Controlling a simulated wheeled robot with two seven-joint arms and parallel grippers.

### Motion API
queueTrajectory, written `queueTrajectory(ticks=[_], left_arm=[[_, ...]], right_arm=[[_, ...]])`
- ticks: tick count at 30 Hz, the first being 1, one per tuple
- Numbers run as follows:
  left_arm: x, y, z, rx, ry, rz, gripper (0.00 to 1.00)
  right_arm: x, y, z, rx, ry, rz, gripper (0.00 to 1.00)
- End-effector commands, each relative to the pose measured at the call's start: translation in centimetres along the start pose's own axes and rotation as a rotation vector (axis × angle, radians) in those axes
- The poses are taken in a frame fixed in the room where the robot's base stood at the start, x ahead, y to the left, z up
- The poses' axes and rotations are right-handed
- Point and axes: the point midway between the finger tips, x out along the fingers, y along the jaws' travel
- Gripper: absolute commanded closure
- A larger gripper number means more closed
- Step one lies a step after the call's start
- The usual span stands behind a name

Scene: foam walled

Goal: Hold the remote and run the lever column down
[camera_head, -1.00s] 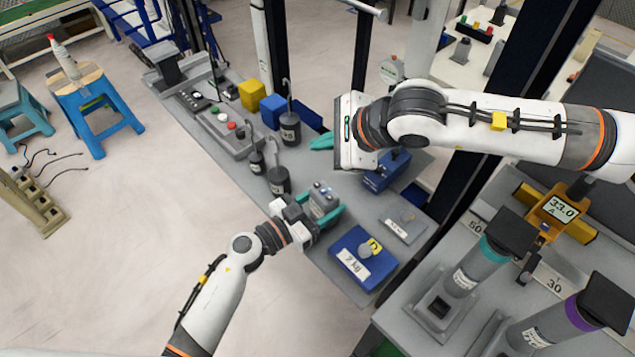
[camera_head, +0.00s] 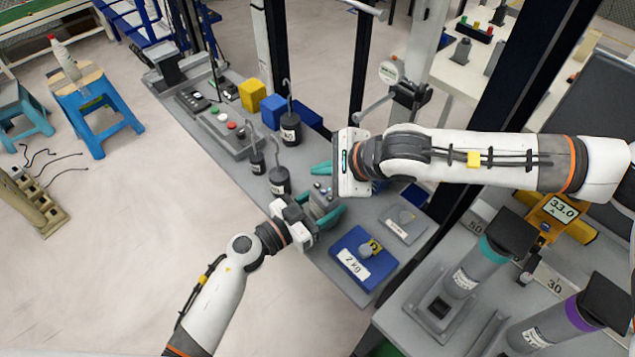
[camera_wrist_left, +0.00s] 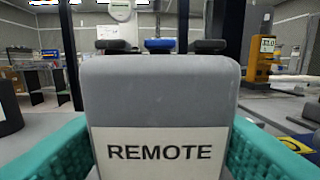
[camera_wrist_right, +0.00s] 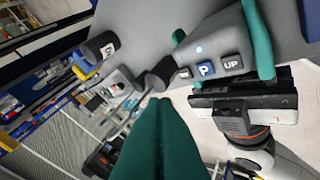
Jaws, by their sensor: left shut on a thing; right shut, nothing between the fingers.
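The grey remote (camera_head: 322,203) is upright in my left gripper (camera_head: 318,216), between its green fingers. Its REMOTE label fills the left wrist view (camera_wrist_left: 160,150). In the right wrist view its top (camera_wrist_right: 230,50) shows a blue P button, an UP button and a third button, partly hidden. A small blue light glows beside them. My right gripper (camera_head: 318,168) is shut and empty, close to the remote's top; its green fingers also show in the right wrist view (camera_wrist_right: 158,110). A grey lever (camera_head: 378,104) on a dark bracket stands behind my right arm, beside a pale column (camera_head: 427,45).
A blue 2 kg block (camera_head: 355,262) and a grey plate (camera_head: 403,222) lie right of the remote. Several dark hooked weights, one a cylinder (camera_head: 279,180), stand to its left. A control box (camera_head: 228,130) lies farther left. Open floor lies at the left front.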

Motion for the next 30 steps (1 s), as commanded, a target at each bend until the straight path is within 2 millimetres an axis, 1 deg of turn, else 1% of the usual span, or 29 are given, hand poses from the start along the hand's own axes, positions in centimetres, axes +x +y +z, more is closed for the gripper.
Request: queueTrajectory(ticks=[3, 8, 30], left_arm=[[-0.01, -0.01, -0.03, 0.000, 0.001, 0.000, 0.72], [0.00, -0.01, -0.03, 0.000, 0.001, 0.000, 0.72], [0.00, -0.01, -0.03, 0.000, 0.000, 0.000, 0.72]], right_arm=[[0.77, -0.62, 0.53, 0.002, 0.001, -0.002, 1.00], [1.23, -0.91, 0.88, 0.001, 0.001, 0.000, 1.00], [1.27, -0.95, 0.91, 0.000, 0.000, 0.000, 1.00]])
